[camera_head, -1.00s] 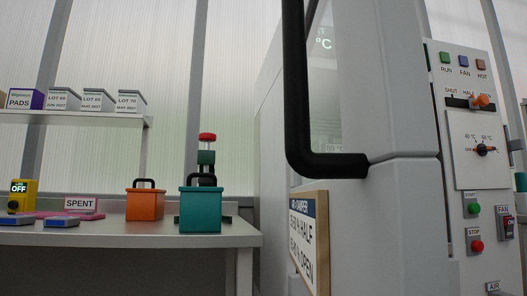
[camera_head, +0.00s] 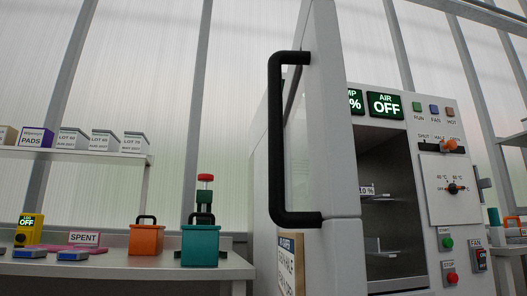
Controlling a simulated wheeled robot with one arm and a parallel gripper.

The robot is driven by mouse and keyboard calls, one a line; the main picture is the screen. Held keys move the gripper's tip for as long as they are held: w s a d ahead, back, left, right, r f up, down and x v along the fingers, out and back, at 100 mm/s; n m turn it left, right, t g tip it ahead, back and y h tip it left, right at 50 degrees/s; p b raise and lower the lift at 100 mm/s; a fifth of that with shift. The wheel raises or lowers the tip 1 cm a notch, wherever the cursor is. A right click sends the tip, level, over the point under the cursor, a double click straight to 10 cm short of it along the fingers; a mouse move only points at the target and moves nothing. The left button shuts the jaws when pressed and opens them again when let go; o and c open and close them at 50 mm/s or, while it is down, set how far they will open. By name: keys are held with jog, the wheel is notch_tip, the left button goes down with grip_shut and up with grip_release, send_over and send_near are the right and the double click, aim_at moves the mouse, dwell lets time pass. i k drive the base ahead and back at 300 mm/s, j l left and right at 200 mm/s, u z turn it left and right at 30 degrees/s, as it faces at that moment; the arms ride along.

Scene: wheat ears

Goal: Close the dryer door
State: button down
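The dryer (camera_head: 433,252) stands at the right, a light grey cabinet with green displays, one reading AIR OFF. Its door (camera_head: 334,150) is swung open toward me and shows nearly edge-on, left of the opening. The black bar door handle (camera_head: 275,140) faces left. Right of the door, the dark chamber (camera_head: 390,200) is partly visible with shelves inside. My gripper is not in view.
A grey bench (camera_head: 120,267) at the left holds an orange box (camera_head: 146,240), a teal box (camera_head: 200,245), a yellow device (camera_head: 29,231) and a SPENT sign (camera_head: 84,238). A shelf (camera_head: 70,154) above carries several labelled boxes.

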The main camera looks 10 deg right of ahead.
aim_at(314, 198)
jog(key=k+j, duration=0.1)
jog(key=k, duration=0.4)
jog(key=k+j, duration=0.15)
jog(key=k, duration=0.3)
